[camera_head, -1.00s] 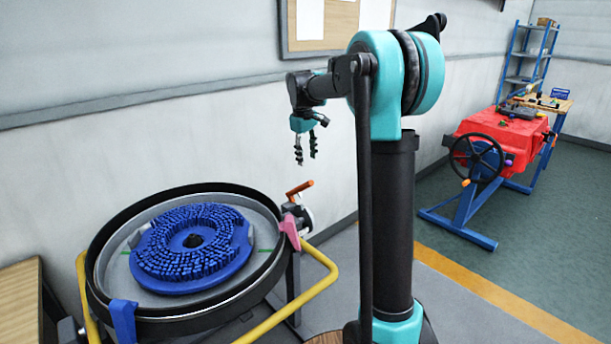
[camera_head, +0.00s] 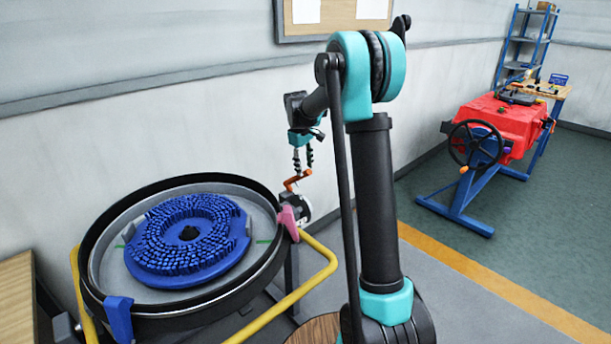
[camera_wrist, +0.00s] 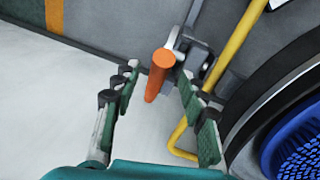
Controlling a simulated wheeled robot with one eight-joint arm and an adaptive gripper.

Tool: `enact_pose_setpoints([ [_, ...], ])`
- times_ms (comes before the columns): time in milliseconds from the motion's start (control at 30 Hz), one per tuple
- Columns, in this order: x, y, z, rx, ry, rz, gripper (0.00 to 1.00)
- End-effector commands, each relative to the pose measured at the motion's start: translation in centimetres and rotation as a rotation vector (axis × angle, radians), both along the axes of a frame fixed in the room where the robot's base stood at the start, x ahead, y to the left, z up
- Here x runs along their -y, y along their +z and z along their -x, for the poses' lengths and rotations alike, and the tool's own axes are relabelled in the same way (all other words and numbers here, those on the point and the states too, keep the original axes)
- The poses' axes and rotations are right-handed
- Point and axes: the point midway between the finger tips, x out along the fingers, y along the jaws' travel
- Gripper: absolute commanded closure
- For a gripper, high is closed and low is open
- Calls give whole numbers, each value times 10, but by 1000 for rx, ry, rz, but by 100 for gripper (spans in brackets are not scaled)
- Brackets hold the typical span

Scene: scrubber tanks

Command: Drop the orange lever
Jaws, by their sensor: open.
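The orange lever (camera_head: 297,180) stands at the right rim of the round tank (camera_head: 95,210), on a grey and black fitting. In the wrist view the orange lever (camera_wrist: 160,74) points up toward the camera, and its tip lies between the fingertips of my gripper (camera_wrist: 158,85). The fingers are spread with a gap on either side of the lever. In the head view my gripper (camera_head: 303,160) hangs just above the lever, fingers pointing down. Contact with the lever cannot be seen.
A blue bristled brush disc (camera_head: 190,234) lies in the tank. A pink clamp (camera_head: 289,222) and a yellow tube rail (camera_head: 318,279) are beside the lever. The wall (camera_head: 130,130) is close behind. A red machine with a handwheel (camera_head: 475,145) stands at far right.

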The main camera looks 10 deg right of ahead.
Motion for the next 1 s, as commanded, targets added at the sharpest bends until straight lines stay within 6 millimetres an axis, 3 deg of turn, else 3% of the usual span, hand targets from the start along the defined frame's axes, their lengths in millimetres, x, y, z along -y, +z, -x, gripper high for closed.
enact_pose_setpoints([
  [100,2,-20,-2,0,0,0,57],
  [300,4,-39,-4,0,0,0,57],
  [667,5,-43,-4,0,0,0,57],
  [1000,5,-43,-4,0,0,0,98],
])
